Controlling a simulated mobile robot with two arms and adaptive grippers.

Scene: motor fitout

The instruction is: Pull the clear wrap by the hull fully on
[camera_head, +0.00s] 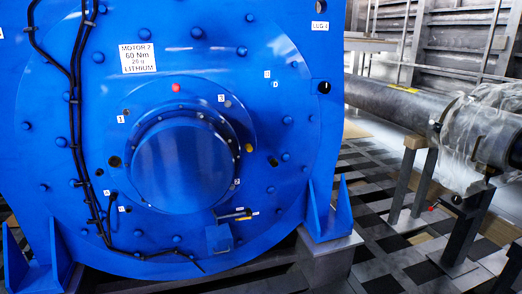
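The clear wrap (483,130) is a crumpled, see-through sheet around the right part of a grey horizontal shaft (395,104). It hangs in loose folds below the shaft, and its right side is cut off by the picture edge. I cannot tell which part is the hull; a grey ribbed metal wall (455,45) stands behind the shaft. Neither of my grippers is in view.
A large blue motor (183,165) with black cables and a "MOTOR 7" label (138,57) fills the left and middle. Metal stands (466,225) hold the shaft. The patterned floor (385,250) shows between motor and stands.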

